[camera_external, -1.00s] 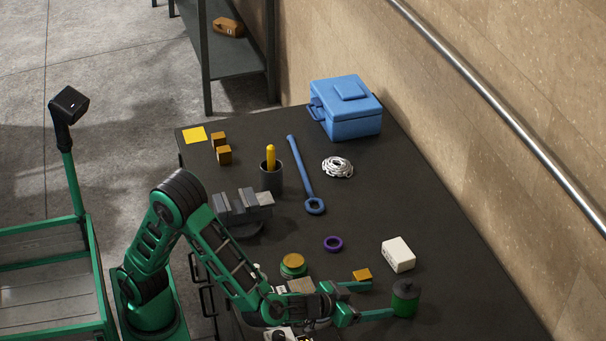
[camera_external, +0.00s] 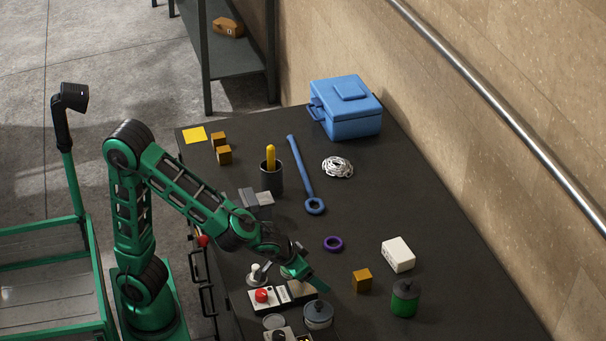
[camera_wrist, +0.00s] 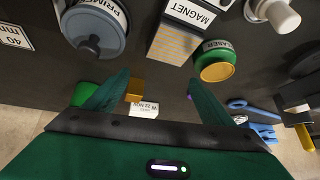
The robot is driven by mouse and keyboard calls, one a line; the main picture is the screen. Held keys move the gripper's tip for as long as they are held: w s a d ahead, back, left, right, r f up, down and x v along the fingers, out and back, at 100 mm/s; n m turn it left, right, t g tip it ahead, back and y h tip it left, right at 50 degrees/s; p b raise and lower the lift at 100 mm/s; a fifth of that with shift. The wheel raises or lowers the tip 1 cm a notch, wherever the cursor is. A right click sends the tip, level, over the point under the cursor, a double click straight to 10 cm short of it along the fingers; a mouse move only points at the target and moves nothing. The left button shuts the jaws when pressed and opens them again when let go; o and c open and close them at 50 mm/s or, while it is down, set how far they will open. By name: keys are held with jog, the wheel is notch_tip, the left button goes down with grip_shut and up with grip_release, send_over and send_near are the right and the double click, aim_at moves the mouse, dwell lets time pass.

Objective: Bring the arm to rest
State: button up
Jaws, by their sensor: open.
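My arm is bent at the elbow over the near left part of the dark workbench (camera_external: 370,215). My gripper (camera_external: 312,276) is open and hangs above the bench, left of the brown cube (camera_external: 362,281). In the wrist view, my gripper's two green fingers (camera_wrist: 158,88) stand wide apart. The brown cube (camera_wrist: 135,90) shows beyond them, with the white box (camera_wrist: 144,110) behind it. Nothing is held between the fingers. The arm covers part of the grey vise (camera_external: 258,199) and the things below it.
A primer tin (camera_wrist: 95,28), a magnet block (camera_wrist: 180,35) and a green tin (camera_wrist: 215,68) lie near the gripper. A red-button box (camera_external: 262,297) stands below the arm. A green canister (camera_external: 405,300) and a purple ring (camera_external: 333,243) are to the right.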

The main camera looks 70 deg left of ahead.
jog(key=s+m+g, duration=0.1)
jog(key=s, duration=0.3)
jog(key=s+a+m+g+h, duration=0.1)
jog(key=s, duration=0.3)
jog(key=s+a+m+g, duration=0.1)
jog(key=s, duration=0.2)
jog(key=shift+s+f+h, duration=0.1)
jog(key=shift+s+h, duration=0.2)
jog(key=shift+s, duration=0.1)
jog(key=s+f+m+g, duration=0.1)
jog(key=s+m+g, duration=0.2)
jog(key=s, duration=1.4)
jog(key=m, duration=0.3)
jog(key=shift+a+f+g+h, duration=0.2)
jog(key=shift+g+h, duration=0.1)
